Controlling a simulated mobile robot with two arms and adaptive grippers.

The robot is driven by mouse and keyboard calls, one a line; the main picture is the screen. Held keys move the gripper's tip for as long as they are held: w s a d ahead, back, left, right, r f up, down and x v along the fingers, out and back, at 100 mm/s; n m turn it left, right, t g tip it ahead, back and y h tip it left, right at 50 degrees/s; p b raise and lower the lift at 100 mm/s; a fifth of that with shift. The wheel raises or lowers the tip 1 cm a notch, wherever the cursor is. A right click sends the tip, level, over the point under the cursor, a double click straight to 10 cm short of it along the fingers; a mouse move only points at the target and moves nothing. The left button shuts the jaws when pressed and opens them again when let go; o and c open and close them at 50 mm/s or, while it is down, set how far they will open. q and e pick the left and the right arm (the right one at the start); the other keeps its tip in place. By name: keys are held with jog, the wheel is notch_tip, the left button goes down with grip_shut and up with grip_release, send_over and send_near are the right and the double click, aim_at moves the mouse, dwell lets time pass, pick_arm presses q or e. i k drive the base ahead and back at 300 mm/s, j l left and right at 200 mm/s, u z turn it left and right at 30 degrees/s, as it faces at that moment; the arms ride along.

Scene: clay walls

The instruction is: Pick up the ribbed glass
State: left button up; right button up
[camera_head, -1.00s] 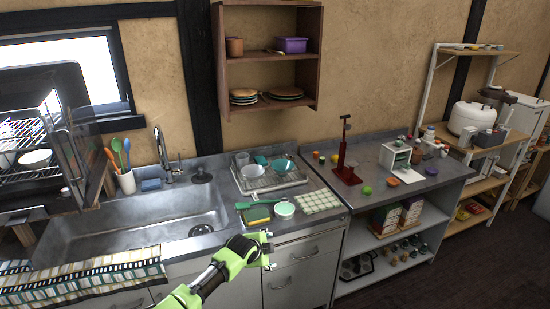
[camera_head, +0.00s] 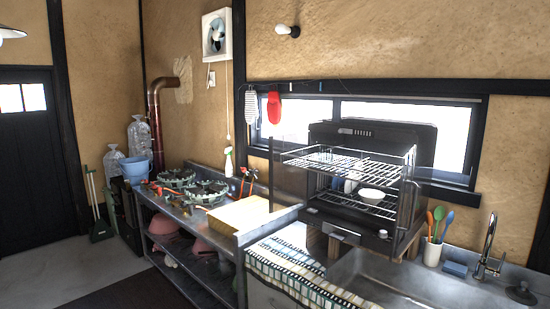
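I cannot make out a ribbed glass for certain in this view. Neither of my grippers is in view.
The sink (camera_head: 385,285) is at lower right, with a utensil cup (camera_head: 432,254), a blue sponge (camera_head: 455,268) and a tap (camera_head: 489,250) behind it. A striped cloth (camera_head: 300,270) hangs over the front edge. A stove counter (camera_head: 230,213) stands left; open floor (camera_head: 60,280) lies beyond.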

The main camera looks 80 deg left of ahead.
aim_at(325, 149)
jog(key=i+u, duration=0.1)
jog(key=u, duration=0.35)
jog(key=i+u, duration=0.1)
jog(key=u, duration=0.35)
jog(key=i+u, duration=0.1)
jog(key=u, duration=0.8)
jog(key=i+l+u, duration=0.1)
jog(key=u, duration=0.35)
